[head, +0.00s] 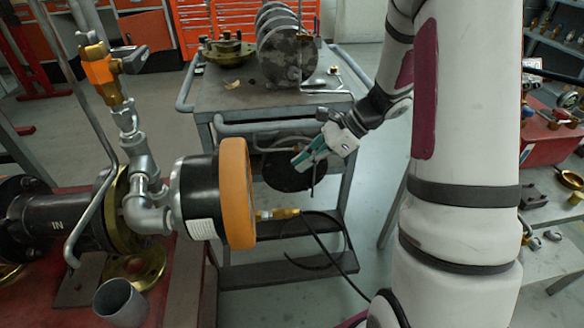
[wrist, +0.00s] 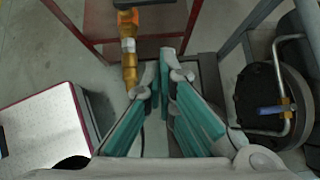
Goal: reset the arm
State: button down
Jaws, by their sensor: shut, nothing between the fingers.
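My gripper (head: 300,162) shows in the head view in front of the grey cart, to the right of the orange-rimmed gauge or actuator on the valve. It is shut and empty, pointing left and slightly down. In the wrist view its teal-padded fingers (wrist: 163,75) come together at the tips with nothing between them. My arm is folded on the right side of the head view. The valve assembly (head: 125,210) stands at the left, apart from my gripper, with a black round body and orange rim (head: 237,190).
A grey cart (head: 265,98) with stacked round discs (head: 287,45) stands behind my gripper. A brass fitting with a black hose (head: 280,214) sticks out by the orange rim. A table with a red case (head: 555,140) is at the right. Grey floor (head: 365,195) lies between cart and arm.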

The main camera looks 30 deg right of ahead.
jog(key=s+a+r+n+g+h, duration=0.2)
jog(key=s+a+r+n+g, duration=0.1)
jog(key=s+a+r+n, duration=0.9)
jog(key=s+d+r+n+t+h, duration=0.1)
jog(key=s+d+r+n+h, duration=0.15)
jog(key=s+n, duration=0.45)
jog(key=s+d+r+n+h, duration=0.2)
jog(key=s+n+h, duration=0.2)
jog(key=s, duration=0.6)
notch_tip(320, 180, up, 15)
jog(key=t+p, duration=0.2)
jog(key=p, duration=1.1)
jog(key=shift+a+t+p, duration=0.2)
jog(key=shift+t+p, duration=0.1)
jog(key=shift+p, duration=0.1)
jog(key=shift+d, duration=0.1)
